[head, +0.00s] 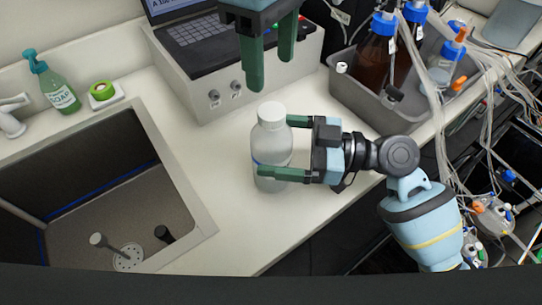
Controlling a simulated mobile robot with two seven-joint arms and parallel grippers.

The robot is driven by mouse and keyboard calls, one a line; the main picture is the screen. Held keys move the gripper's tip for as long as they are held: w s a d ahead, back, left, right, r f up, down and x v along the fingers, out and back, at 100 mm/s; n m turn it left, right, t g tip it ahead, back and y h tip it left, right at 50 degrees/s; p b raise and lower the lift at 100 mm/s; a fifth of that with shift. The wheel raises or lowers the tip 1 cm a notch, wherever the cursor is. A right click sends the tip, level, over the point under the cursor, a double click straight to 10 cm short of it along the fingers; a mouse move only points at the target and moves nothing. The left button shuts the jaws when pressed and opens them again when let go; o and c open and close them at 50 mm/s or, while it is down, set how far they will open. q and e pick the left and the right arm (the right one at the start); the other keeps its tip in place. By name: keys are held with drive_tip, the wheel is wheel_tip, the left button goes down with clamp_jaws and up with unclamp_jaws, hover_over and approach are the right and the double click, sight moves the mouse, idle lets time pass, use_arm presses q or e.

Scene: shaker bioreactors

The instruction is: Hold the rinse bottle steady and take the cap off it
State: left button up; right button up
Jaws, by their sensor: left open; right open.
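The rinse bottle (272,148) stands upright on the white counter, clear and grey with a blue line around it. Its white cap (271,113) is on top. My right gripper (270,139) comes in from the right with its two green fingers apart, one at the far side of the bottle and one at the near side. I cannot tell if they touch it. My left gripper (268,70) is open and empty above and behind the cap, fingers pointing down, apart from the cap. Its upper part is cut off by the top edge of the view.
A control box (225,100) with a laptop stands behind. A grey tray (360,112) of bottles and tubing is at right. Counter (225,165) around the bottle is clear.

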sight(272, 110)
drive_tip(key=shift+w+a, duration=0.2)
drive_tip(key=shift+a, duration=1.35)
clamp_jaws()
use_arm(q)
drive_tip(key=m, duration=0.5)
drive_tip(key=shift+s+d+m, duration=0.15)
drive_tip(key=shift+m, duration=0.15)
drive_tip(key=m, duration=1.1)
drive_tip(key=shift+m, duration=0.3)
drive_tip(key=m, duration=0.5)
drive_tip(key=shift+f, duration=4)
